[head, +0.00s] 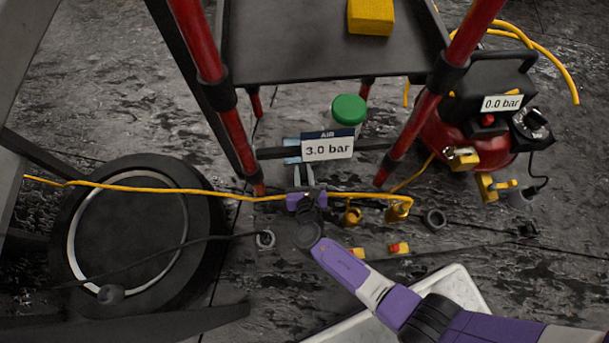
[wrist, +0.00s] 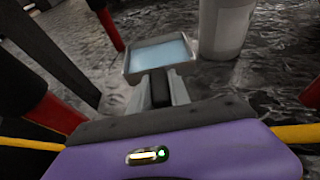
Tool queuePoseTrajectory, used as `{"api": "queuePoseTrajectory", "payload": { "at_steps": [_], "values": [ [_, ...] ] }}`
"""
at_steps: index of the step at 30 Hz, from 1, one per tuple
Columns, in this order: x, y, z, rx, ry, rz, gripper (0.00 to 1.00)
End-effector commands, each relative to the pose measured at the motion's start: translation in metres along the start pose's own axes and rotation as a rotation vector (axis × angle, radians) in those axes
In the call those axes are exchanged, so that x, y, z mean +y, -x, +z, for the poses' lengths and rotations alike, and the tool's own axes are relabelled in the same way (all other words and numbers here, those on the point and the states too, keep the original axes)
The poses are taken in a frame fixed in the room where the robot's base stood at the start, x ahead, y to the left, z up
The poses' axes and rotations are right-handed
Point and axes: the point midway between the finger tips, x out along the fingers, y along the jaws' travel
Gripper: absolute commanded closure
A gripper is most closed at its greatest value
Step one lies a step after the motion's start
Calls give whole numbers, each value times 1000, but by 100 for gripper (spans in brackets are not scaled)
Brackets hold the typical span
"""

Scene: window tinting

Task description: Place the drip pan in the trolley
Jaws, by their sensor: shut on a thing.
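The drip pan (wrist: 128,67) is a small, shallow grey pan with pale blue liquid in it, level or nearly so in the wrist view. My gripper (wrist: 161,92) is shut on its dark handle. In the head view the pan (head: 291,150) is partly hidden by the 3.0 bar label, and my gripper (head: 304,178) points away from me at it. The trolley (head: 280,50) has red posts and a dark upper shelf. The pan is low down between its front posts, below that shelf. I cannot tell whether the pan touches anything beneath it.
A white bottle with a green cap (head: 349,109) stands close right of the pan. A yellow block (head: 371,16) lies on the upper shelf. A yellow hose (head: 140,187) crosses near my gripper. A red compressor (head: 480,130) stands right, a wheel (head: 135,240) lies left.

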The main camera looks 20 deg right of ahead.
Motion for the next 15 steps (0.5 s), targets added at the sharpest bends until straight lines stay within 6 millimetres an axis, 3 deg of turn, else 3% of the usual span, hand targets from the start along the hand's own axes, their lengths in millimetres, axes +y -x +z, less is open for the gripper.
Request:
{"api": "queuePoseTrajectory", "payload": {
  "at_steps": [1,8,15],
  "values": [
    [0,-6,-14,0,1,0,100],
    [0,-11,-27,-1,1,1,100],
    [1,-22,-54,-1,1,1,100]
  ]
}}
